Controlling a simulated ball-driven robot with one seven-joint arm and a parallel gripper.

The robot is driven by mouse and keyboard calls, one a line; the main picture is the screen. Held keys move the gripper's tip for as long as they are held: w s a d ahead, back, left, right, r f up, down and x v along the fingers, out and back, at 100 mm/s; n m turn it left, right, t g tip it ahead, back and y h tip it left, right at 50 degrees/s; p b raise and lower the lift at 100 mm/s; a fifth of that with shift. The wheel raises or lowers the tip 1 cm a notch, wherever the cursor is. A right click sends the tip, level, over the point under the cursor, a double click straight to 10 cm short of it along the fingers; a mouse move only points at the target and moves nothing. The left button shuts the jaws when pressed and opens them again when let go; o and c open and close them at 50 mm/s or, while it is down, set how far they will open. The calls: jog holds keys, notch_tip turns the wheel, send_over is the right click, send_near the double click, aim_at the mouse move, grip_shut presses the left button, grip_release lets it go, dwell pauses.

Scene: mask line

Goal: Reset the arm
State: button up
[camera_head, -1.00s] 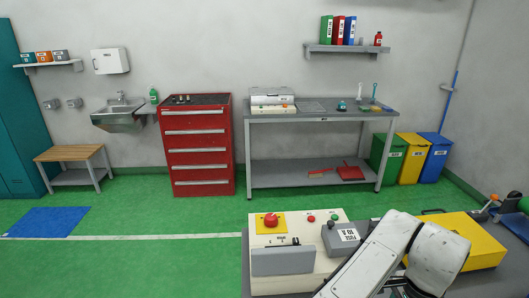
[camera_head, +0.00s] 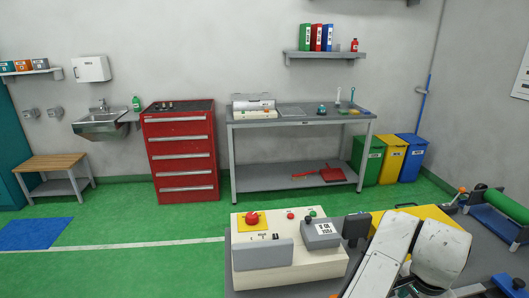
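My white arm (camera_head: 385,255) shows at the lower right of the head view, with a rounded white link (camera_head: 440,252) beside it. The arm is bent in front of the near workbench (camera_head: 228,265). I cannot make out my gripper, so its state and anything in it are hidden. A dark block (camera_head: 355,228) shows just left of the arm; I cannot tell what it is.
The near bench carries a cream control box (camera_head: 240,255) with a red button, a grey box (camera_head: 320,232), a yellow case (camera_head: 388,214) partly behind my arm, and a green roller (camera_head: 502,203) at right. The green floor (camera_head: 130,215) behind is open.

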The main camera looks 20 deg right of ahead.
jog(key=d+r+n+t+h, duration=0.1)
jog(key=d+n+h, duration=0.25)
jog(key=n, duration=0.25)
jog(key=s+a+f+n+y, duration=0.2)
jog(key=s+a+f+n, duration=0.4)
jog(key=a+f, duration=0.2)
jog(key=s+a+f+n+y, duration=0.3)
jog(key=s+a+f+n, duration=0.3)
jog(key=a, duration=0.7)
notch_tip(320, 180, down, 2)
jog(key=shift+s+a+f+n+g+y, duration=0.15)
jog(key=shift+s+n+g+y, duration=0.2)
jog(key=shift+s, duration=0.35)
